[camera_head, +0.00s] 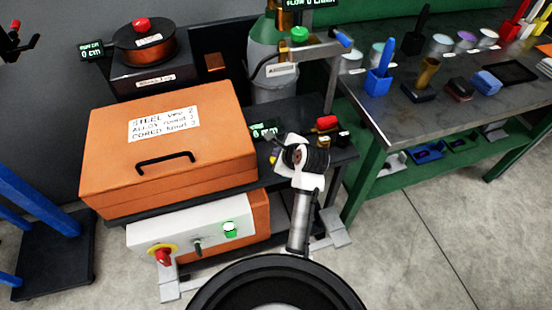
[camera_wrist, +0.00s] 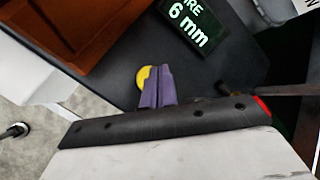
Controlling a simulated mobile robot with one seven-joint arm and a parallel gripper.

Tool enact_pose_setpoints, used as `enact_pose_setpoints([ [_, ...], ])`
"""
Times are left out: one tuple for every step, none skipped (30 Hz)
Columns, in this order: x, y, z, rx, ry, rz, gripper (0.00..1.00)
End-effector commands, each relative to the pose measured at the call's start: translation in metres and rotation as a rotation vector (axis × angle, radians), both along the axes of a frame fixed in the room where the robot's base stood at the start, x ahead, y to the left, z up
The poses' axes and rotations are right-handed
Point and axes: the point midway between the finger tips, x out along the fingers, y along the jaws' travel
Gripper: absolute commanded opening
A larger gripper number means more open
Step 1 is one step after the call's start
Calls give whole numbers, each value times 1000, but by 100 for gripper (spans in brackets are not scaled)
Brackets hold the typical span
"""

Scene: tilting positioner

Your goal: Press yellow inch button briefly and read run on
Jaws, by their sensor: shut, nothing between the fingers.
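The yellow inch button (camera_wrist: 141,78) shows as a round yellow disc on a dark panel in the wrist view, partly covered by my fingers. In the head view only a small yellow spot (camera_head: 273,160) shows beside my wrist. My gripper (camera_wrist: 158,72) is shut and empty, its purple fingertips overlapping the button's right side. I cannot tell whether they touch or press it. The same readout (camera_head: 263,130) is too small to read surely in the head view.
A large orange box (camera_head: 220,125) with a black handle is left of my gripper. A red knob (camera_head: 327,123) stands close to its right. A white panel (camera_head: 190,230) below has a red stop button and a lit green switch. A cluttered workbench (camera_head: 400,130) is at right.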

Motion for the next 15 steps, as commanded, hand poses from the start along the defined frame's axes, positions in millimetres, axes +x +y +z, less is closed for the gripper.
enact_pose_setpoints([
  [0, 0, 0, 0, 0, 0, 0],
  [0, 0, 0, 0, 0, 0, 0],
  [0, 0, 0, 0, 0, 0, 0],
  [0, 0, 0, 0, 0, 0, 0],
  [0, 0, 0, 0, 0, 0, 0],
  [0, 0, 0, 0, 0, 0, 0],
  [0, 0, 0, 0, 0, 0, 0],
  [0, 0, 0, 0, 0, 0, 0],
  [0, 0, -1, 0, 1, 1, 0],
  [0, 0, -1, 1, 1, 0, 0],
  [0, 0, -2, 1, 1, 0, 0],
  [0, 0, -4, 1, 2, 0, 0],
  [0, 0, -5, 1, 3, 0, 0],
  [0, 0, -6, 1, 3, 0, 0],
  [0, 0, -7, 1, 3, 0, 0],
])
